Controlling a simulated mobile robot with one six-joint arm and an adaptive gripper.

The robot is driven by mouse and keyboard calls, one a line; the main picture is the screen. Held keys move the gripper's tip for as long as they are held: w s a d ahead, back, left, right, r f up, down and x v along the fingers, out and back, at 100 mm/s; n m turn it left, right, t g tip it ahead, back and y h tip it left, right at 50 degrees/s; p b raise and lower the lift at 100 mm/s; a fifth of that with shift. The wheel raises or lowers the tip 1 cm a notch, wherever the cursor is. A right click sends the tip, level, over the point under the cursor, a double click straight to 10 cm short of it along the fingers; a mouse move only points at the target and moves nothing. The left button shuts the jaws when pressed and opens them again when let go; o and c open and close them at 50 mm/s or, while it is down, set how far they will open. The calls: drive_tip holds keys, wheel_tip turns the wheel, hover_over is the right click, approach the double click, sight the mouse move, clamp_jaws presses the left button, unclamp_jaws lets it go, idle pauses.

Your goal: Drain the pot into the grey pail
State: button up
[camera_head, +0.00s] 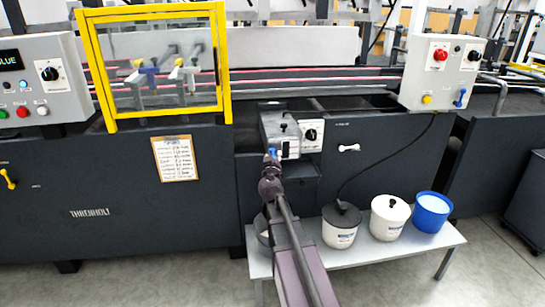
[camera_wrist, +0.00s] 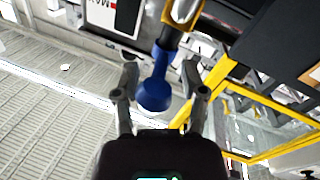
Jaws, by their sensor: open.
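The glue pot (camera_head: 279,132) is a grey box on the machine front, beside a panel with a dial. A blue drain handle (camera_head: 272,153) sits at its lower front. In the wrist view the blue handle (camera_wrist: 154,93) hangs from a dark stem with a brass-coloured fitting (camera_wrist: 182,12). My gripper (camera_wrist: 160,68) is open, with one finger on each side of the handle; I cannot tell if either touches it. In the head view my gripper (camera_head: 271,166) is just below the pot. The grey pail (camera_head: 263,232) is on the bench, mostly hidden behind my arm.
The light bench (camera_head: 405,253) also holds a white tub with black lid (camera_head: 340,227), a white tub with white lid (camera_head: 389,218) and a blue pail (camera_head: 432,213). A black cable runs to the black-lidded tub. A yellow-framed guard (camera_head: 228,85) stands at upper left.

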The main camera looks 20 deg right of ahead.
clamp_jaws()
drive_tip(key=shift+s+d+h, duration=0.1)
drive_tip(key=shift+d+h, duration=0.15)
drive_tip(key=shift+h, duration=0.15)
